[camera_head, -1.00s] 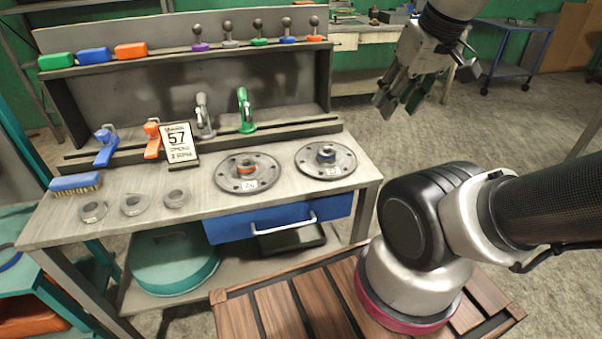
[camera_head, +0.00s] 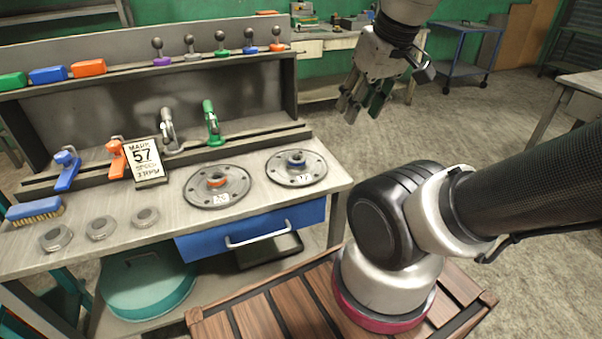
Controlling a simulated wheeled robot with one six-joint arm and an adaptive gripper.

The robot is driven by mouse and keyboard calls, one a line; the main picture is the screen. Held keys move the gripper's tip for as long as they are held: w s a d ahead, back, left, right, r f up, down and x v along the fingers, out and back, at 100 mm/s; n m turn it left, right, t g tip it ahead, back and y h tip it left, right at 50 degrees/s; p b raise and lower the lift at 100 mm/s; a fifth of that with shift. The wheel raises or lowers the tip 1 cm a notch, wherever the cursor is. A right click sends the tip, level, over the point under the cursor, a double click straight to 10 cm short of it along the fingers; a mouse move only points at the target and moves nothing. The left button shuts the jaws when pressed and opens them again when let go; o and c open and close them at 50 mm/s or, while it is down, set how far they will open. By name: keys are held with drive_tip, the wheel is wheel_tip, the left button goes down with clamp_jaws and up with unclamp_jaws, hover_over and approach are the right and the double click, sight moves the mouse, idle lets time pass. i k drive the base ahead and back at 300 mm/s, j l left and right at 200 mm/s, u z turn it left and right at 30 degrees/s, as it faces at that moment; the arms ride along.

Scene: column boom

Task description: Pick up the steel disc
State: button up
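Two large round grey metal discs with rims of holes lie flat on the bench top. The left disc (camera_head: 199,198) has an orange ring at its hub and a numbered tag. The right disc (camera_head: 311,173) has a blue ring and a tag. Three small grey round pieces lie in a row to their left: a left one (camera_head: 56,238), a middle one (camera_head: 102,228) and a right one (camera_head: 145,217). I cannot tell which one is the steel disc. My gripper (camera_head: 362,102) hangs in the air right of the bench, fingers apart and empty, away from all discs.
A green lever (camera_head: 211,124) stands behind the left disc. A blue brush (camera_head: 33,208) lies at the left. A blue drawer (camera_head: 205,243) sits below.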

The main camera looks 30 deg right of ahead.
sight(292, 168)
drive_tip(key=z, duration=1.05)
drive_tip(key=k+j+z, duration=0.1)
drive_tip(key=j+z, duration=0.15)
drive_tip(key=z, duration=0.2)
drive_tip(key=k+j+z, duration=0.1)
drive_tip(key=z, duration=0.4)
drive_tip(key=k+j+z, duration=0.15)
drive_tip(key=j+z, duration=0.15)
drive_tip(key=z, duration=0.15)
drive_tip(key=k+j, duration=0.25)
drive_tip(key=k, duration=0.15)
drive_tip(key=k+j, duration=0.3)
drive_tip(key=k, duration=0.1)
